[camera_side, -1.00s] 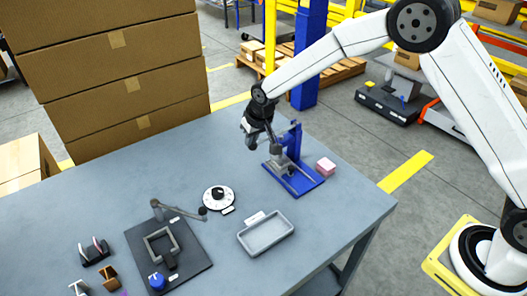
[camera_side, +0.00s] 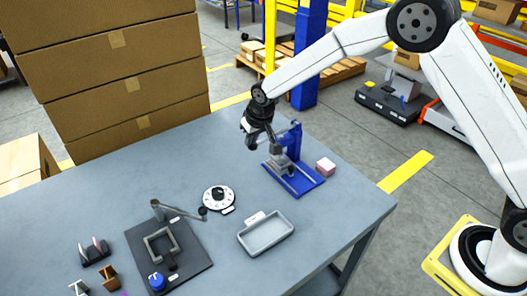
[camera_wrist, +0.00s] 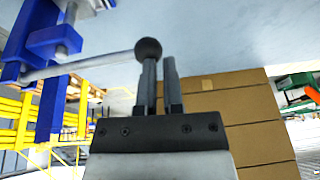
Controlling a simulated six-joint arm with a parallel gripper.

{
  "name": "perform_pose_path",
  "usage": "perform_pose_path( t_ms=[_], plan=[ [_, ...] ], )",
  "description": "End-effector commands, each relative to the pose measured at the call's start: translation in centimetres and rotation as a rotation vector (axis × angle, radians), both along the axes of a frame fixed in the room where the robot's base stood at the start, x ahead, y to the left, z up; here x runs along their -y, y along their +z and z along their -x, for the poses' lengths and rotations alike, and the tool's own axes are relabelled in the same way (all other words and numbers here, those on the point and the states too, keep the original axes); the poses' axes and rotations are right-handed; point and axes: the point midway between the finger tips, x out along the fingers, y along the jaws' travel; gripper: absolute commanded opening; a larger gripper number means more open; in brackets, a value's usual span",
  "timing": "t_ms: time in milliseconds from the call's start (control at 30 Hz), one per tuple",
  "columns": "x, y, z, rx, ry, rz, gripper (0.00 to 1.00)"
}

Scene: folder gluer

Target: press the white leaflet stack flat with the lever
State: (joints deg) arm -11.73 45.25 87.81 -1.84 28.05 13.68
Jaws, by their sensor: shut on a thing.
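The blue press (camera_side: 296,142) stands near the table's far right edge. Its grey ram (camera_side: 281,161) sits low over the blue base. I cannot make out the white leaflet stack; the ram and my gripper may hide it. In the wrist view, the lever (camera_wrist: 92,64) is a thin grey bar running from the blue press to a black ball knob (camera_wrist: 148,49). My gripper (camera_side: 275,148) is at the lever's end, pointing down beside the press. In the wrist view, my gripper (camera_wrist: 160,62) is shut on the lever at its knob.
A grey tray (camera_side: 266,247), a white dial (camera_side: 219,198) and a black fixture (camera_side: 193,261) with an arm stand nearer. Tall cardboard boxes (camera_side: 115,70) rise behind the table. The table's left middle is clear.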

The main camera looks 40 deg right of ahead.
Motion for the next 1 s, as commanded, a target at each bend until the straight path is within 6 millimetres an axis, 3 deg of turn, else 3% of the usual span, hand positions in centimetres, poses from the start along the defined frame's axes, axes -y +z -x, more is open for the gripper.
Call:
perform_pose_path(
  t_ms=[33,533,733,1000],
  plan=[
    [-0.1,-1.0,0.4,-0.015,0.001,0.002,0.0],
    [-0.2,-0.4,0.6,-0.016,0.001,0.001,0.0],
    [-0.5,1.5,1.0,-0.01,0.0,0.001,0.0],
    [-1.3,5.4,2.0,0.002,0.002,-0.001,0.0]
  ],
)
